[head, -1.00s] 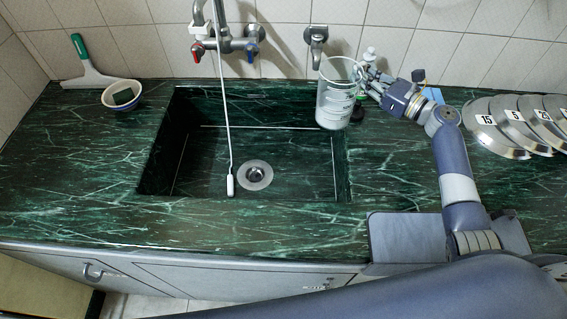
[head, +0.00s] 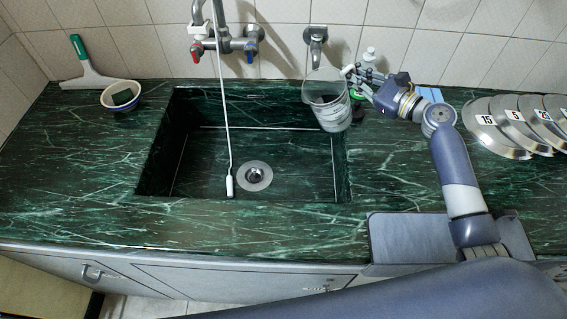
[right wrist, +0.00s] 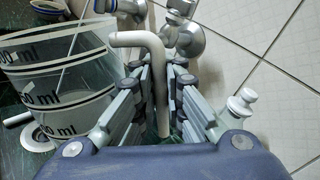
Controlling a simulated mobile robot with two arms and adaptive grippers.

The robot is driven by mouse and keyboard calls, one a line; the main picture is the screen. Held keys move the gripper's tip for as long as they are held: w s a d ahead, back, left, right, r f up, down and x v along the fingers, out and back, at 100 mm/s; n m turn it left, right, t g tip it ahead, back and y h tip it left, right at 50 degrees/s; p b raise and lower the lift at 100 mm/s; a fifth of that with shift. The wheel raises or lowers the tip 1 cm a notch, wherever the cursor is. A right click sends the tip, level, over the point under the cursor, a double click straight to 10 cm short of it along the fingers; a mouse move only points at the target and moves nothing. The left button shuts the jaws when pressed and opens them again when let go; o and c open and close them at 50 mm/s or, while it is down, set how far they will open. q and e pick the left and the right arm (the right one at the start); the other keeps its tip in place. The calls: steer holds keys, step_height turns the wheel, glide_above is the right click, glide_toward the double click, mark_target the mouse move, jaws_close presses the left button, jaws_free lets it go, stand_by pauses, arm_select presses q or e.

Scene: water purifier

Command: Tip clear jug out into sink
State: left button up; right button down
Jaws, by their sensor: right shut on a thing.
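The clear jug (head: 328,104) has dark measuring lines and hangs over the right end of the green marble sink (head: 240,181). It is tilted, with its open top leaning left. My right gripper (head: 356,80) is on the jug's right side, shut on its handle. In the right wrist view, the grey handle (right wrist: 155,85) stands between the two fingers, and the jug (right wrist: 55,85) with its "ml" marks is at the left. My left gripper is not in view.
A wall tap (head: 315,40) is just above the jug, and a mixer tap (head: 225,46) stands over the sink. A white hose (head: 227,130) hangs into the sink near the drain (head: 254,176). A bowl (head: 121,96) is at left; numbered metal lids (head: 500,125) lie at right.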

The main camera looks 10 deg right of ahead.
mark_target(338, 73)
steer(key=shift+s+a+r+n+p, duration=0.2)
steer(key=shift+s+a+r+n, duration=0.1)
steer(key=shift+a+r+n, duration=0.25)
steer(key=shift+s+a+r+n+p, duration=0.2)
steer(key=shift+s+a+r+n, duration=0.1)
steer(key=shift+a+n, duration=0.4)
steer(key=shift+s+a+r+n+h, duration=0.25)
steer(key=shift+a+n, duration=0.2)
steer(key=shift+n, duration=0.15)
steer(key=shift+s+a+r+n+h, duration=0.15)
steer(key=shift+a+r+n+h, duration=0.1)
steer(key=shift+a+n, duration=0.25)
steer(key=shift+s+a+r+n, duration=0.15)
steer(key=shift+a+n, duration=0.1)
steer(key=shift+n, duration=0.2)
steer(key=shift+a+f, duration=0.1)
steer(key=shift+f, duration=0.15)
steer(key=shift+s+a+f+n+h, duration=0.3)
steer(key=shift+a+n, duration=0.2)
steer(key=shift+n, duration=0.2)
steer(key=shift+s+a+n, duration=0.3)
steer(key=shift+a+n, duration=0.5)
stand_by(1.0)
